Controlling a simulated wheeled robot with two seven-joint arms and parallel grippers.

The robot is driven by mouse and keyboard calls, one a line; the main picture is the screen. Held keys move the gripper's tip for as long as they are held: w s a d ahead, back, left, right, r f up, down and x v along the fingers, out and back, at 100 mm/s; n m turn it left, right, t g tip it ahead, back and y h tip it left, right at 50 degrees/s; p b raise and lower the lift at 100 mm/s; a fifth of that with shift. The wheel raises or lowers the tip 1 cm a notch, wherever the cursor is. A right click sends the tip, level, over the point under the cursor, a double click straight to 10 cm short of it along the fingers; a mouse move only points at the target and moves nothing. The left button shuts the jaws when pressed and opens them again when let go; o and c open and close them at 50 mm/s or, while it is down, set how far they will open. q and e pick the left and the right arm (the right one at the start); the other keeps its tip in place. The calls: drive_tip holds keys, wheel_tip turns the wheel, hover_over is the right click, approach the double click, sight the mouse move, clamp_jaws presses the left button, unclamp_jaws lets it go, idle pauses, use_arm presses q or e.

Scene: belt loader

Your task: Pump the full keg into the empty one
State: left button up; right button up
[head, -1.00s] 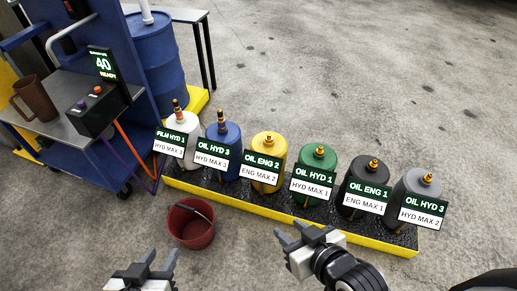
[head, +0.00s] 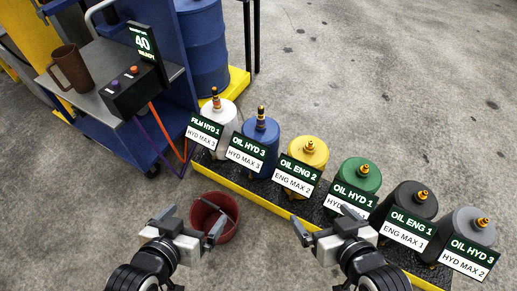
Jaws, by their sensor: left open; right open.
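Several kegs stand in a row on a black tray with a yellow rim (head: 240,196). From left they are a white keg (head: 214,115) labelled FILM HYD 1, a blue keg (head: 260,129) labelled OIL HYD 3, a yellow keg (head: 306,151) labelled OIL ENG 2, a green keg (head: 360,174) labelled OIL HYD 1, a black keg (head: 411,200) labelled OIL ENG 1 and a grey keg (head: 468,228) labelled OIL HYD 3. Their fill is hidden. My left gripper (head: 190,222) is open beside the bucket. My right gripper (head: 325,222) is open, in front of the green keg. Both are empty.
A pump box (head: 135,91) with a display reading 40 READY sits on a blue cart (head: 98,102); purple and orange hoses hang from it. A brown jug (head: 72,68) stands there.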

use_arm(q)
drive_tip(key=shift+w+r, duration=0.1)
drive_tip(key=shift+w+r, duration=0.15)
drive_tip(key=shift+w, duration=0.15)
drive_tip(key=shift+s, duration=0.15)
idle(2.0)
idle(0.4)
clamp_jaws()
idle(1.5)
